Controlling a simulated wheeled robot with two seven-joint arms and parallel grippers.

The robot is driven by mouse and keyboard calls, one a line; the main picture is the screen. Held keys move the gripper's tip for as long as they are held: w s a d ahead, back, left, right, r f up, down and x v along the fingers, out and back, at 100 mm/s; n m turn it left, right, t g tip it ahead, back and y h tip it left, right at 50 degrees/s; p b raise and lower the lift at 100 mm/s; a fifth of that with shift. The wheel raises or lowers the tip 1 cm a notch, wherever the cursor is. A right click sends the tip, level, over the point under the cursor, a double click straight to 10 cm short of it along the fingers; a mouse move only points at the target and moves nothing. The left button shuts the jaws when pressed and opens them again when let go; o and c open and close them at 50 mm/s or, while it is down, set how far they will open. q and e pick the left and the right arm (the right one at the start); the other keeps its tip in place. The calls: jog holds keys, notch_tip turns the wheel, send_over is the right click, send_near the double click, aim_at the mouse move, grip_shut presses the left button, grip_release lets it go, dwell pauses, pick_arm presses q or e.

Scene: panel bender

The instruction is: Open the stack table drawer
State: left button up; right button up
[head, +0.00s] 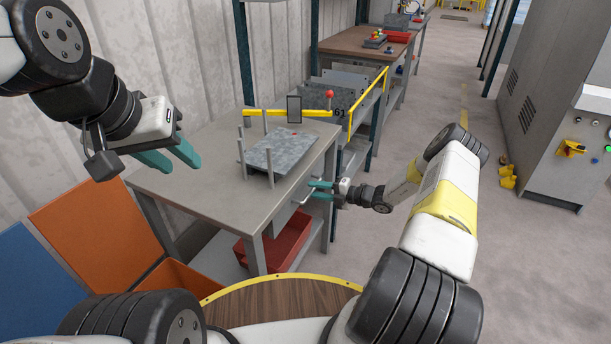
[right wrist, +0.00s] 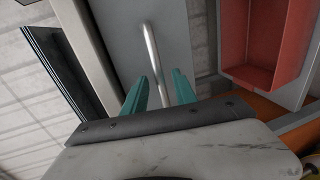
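The grey stack table (head: 190,180) stands in the middle left of the head view, with a metal sheet (head: 280,150) lying between upright posts. Its drawer front faces my right arm and looks flush with the table. A silver bar handle (head: 301,201) is on it, and the handle also shows in the right wrist view (right wrist: 152,55). My right gripper (head: 320,189) is open at the handle, with the bar running between its teal fingers (right wrist: 160,90). A gap shows on both sides of the bar. My left gripper (head: 170,160) is open and empty above the table's left side.
A red bin (head: 275,240) sits on the shelf under the table. Orange (head: 90,225) and blue (head: 35,280) panels are at the left. A yellow-railed rack (head: 368,105) stands behind the table.

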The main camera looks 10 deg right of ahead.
jog(key=shift+x, duration=0.95)
grip_shut()
dwell(0.7)
